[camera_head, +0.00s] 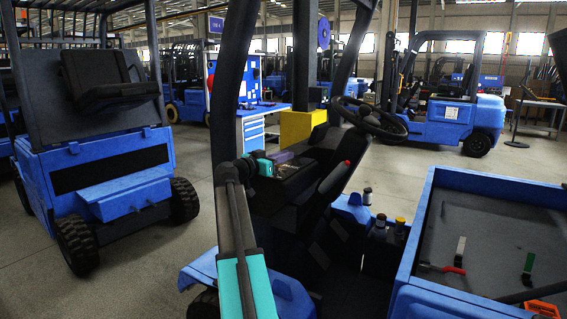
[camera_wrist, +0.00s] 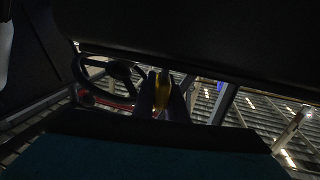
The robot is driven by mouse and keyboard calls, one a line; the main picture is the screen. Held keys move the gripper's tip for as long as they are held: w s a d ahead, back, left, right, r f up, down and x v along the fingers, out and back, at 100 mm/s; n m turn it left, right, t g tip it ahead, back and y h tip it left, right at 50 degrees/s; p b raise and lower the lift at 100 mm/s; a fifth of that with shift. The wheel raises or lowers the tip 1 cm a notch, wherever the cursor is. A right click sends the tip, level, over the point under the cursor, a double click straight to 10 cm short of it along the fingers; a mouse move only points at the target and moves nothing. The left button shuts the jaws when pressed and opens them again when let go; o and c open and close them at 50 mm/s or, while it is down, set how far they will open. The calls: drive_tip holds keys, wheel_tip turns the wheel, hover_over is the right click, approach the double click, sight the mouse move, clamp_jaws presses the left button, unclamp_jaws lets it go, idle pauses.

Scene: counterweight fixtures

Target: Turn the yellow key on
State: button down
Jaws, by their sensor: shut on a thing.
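The yellow key (camera_wrist: 162,90) shows in the wrist view as a small upright yellow piece between two dark fingers. My gripper (camera_wrist: 162,80) is shut on it. In the head view my arm reaches up from the bottom, and its teal wrist sits over the dark console of the near forklift. The gripper there is dark against the console, and I cannot make out the key in that view. Which way the key is turned I cannot tell.
The steering wheel (camera_head: 370,119) is right of my wrist; it also shows in the wrist view (camera_wrist: 108,82). A yellow box (camera_head: 301,126) stands behind the console. Black posts rise close to my arm. A blue-rimmed tray (camera_head: 480,185) with small levers is at right.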

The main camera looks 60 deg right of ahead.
drive_tip(key=shift+s+f+m+g+y+b, duration=0.1)
drive_tip(key=shift+m+g+y+b, duration=0.1)
drive_tip(key=shift+m+g+b, duration=0.35)
drive_tip(key=shift+s+f+m+g+y+b, duration=0.1)
drive_tip(key=shift+m+g+y+b, duration=0.15)
drive_tip(key=shift+g+b, duration=0.6)
drive_tip(key=shift+s+a+r+b, duration=0.1)
drive_tip(key=shift+s+r+b, duration=0.1)
drive_tip(key=shift+b, duration=0.25)
drive_tip(key=c, duration=1.8)
unclamp_jaws()
drive_tip(key=shift+r, duration=0.15)
drive_tip(key=shift+r+m, duration=0.3)
drive_tip(key=shift+r, duration=1.35)
drive_tip(key=s+a+b, duration=0.1)
drive_tip(key=s+a, duration=0.3)
drive_tip(key=a, duration=0.2)
drive_tip(key=s+a+r, duration=0.1)
drive_tip(key=s+a, duration=0.3)
drive_tip(key=a, duration=0.3)
drive_tip(key=shift+s+a+r+b, duration=0.2)
drive_tip(key=shift+s+b, duration=0.15)
drive_tip(key=shift+s, duration=0.05)
